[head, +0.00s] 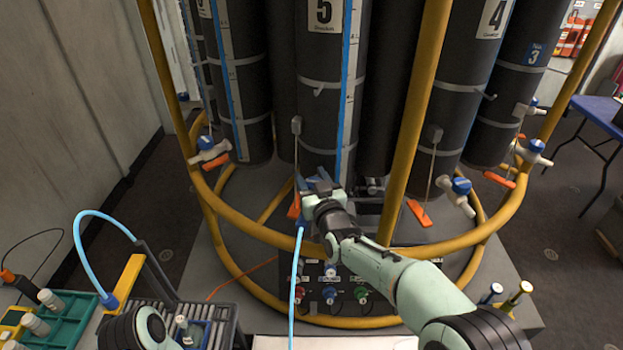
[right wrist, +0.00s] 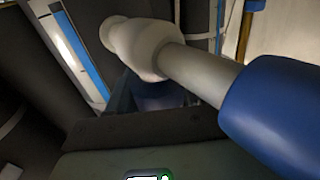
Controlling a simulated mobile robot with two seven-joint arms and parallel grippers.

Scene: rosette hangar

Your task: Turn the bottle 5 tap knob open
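Bottle 5 (head: 322,100) is the tall black cylinder in the middle of the head view, with a white "5" label and a blue stripe. My right gripper (head: 313,184) is at its foot, and it hides most of that tap. In the right wrist view the tap's white body (right wrist: 143,48) has a grey pipe (right wrist: 197,72) running to a big blue end (right wrist: 275,105). A smaller blue part (right wrist: 158,93), perhaps the knob, shows between my dark fingers below the white body. Whether the fingers press on it is unclear. My left gripper is out of view.
A yellow rail (head: 250,228) rings the bottles, with an upright post (head: 412,120) right of my gripper. Neighbouring taps have blue knobs (head: 461,186) and orange tags (head: 419,213). A light blue hose (head: 294,280) hangs below my gripper. A green rack (head: 72,325) stands lower left.

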